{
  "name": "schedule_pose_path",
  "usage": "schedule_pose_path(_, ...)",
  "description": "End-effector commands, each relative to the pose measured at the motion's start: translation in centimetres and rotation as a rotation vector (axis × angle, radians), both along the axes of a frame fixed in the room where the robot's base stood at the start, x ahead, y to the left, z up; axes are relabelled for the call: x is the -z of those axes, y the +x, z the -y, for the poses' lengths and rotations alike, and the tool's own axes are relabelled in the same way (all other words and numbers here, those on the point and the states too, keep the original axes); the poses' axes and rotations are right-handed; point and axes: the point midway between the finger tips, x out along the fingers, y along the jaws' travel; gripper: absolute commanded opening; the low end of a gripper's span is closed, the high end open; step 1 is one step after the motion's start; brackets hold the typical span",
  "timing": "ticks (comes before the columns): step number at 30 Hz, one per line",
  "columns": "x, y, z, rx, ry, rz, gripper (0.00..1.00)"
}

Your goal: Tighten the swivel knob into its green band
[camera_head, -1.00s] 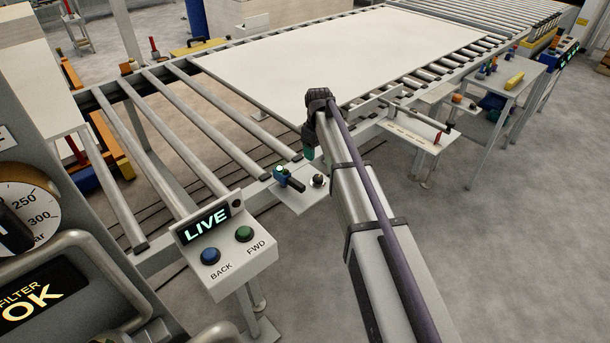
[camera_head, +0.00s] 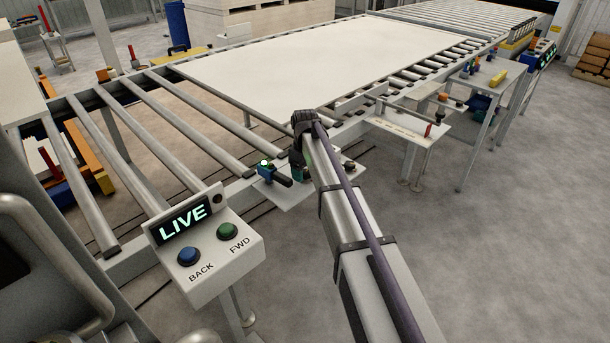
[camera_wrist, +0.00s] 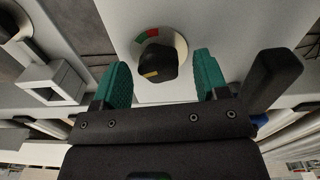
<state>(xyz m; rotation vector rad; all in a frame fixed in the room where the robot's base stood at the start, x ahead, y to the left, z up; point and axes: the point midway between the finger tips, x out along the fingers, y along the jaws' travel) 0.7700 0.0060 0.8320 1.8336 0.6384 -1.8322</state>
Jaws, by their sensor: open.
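The swivel knob (camera_wrist: 158,64) is black with a yellow mark and sits on a round pale dial on a grey plate in the wrist view. A green band (camera_wrist: 153,33) and a red band lie side by side on the dial's upper edge. My gripper (camera_wrist: 162,59) is open, with one green finger on each side of the knob and visible gaps between. In the head view my gripper (camera_head: 299,168) is over the small side plate and hides the knob.
A blue-and-green valve with a dark handle (camera_head: 275,177) stands just left of my gripper. A LIVE control box (camera_head: 205,245) is in front. A large pale panel (camera_head: 330,75) lies on the roller conveyor. A square grey bracket (camera_wrist: 52,83) is left in the wrist view.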

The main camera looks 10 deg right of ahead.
Motion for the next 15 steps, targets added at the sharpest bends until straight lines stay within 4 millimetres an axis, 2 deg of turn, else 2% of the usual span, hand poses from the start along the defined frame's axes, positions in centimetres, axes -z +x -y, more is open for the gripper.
schedule_pose_path(2,-0.09,0.0,0.0,0.0,0.0,0.0,0.65)
schedule_pose_path(15,-0.08,-0.01,0.01,0.0,0.0,0.0,0.23)
